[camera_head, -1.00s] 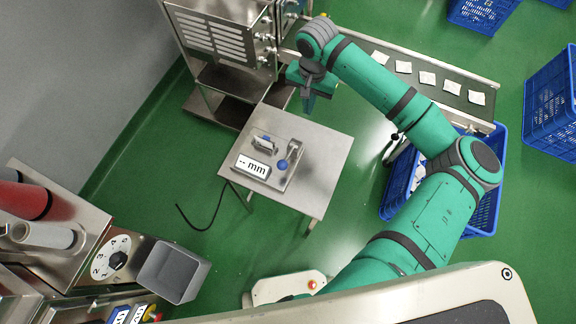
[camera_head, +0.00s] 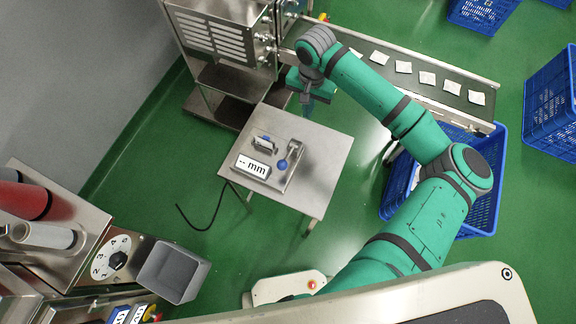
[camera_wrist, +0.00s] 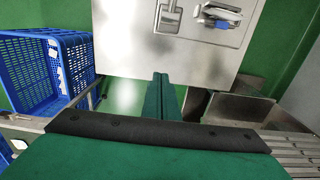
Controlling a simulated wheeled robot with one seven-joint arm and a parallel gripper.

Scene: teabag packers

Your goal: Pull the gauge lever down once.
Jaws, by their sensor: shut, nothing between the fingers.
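The gauge (camera_head: 264,163) sits on a small steel table (camera_head: 325,165). Its display (camera_head: 253,167) reads "-- mm". The lever shows as a blue ball knob (camera_head: 282,164) at the right of the gauge, beside a metal post (camera_head: 294,149). My gripper (camera_head: 307,104) is above the table's far edge, apart from the lever. In the wrist view my gripper (camera_wrist: 161,80) is shut and empty, its fingertips near the table edge.
A conveyor (camera_head: 445,85) carrying several teabags runs behind the table. A blue crate (camera_head: 487,215) stands right of the table and also shows in the wrist view (camera_wrist: 30,75). A steel machine (camera_head: 222,40) stands at the back left. A grey bin (camera_head: 172,272) is at the lower left.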

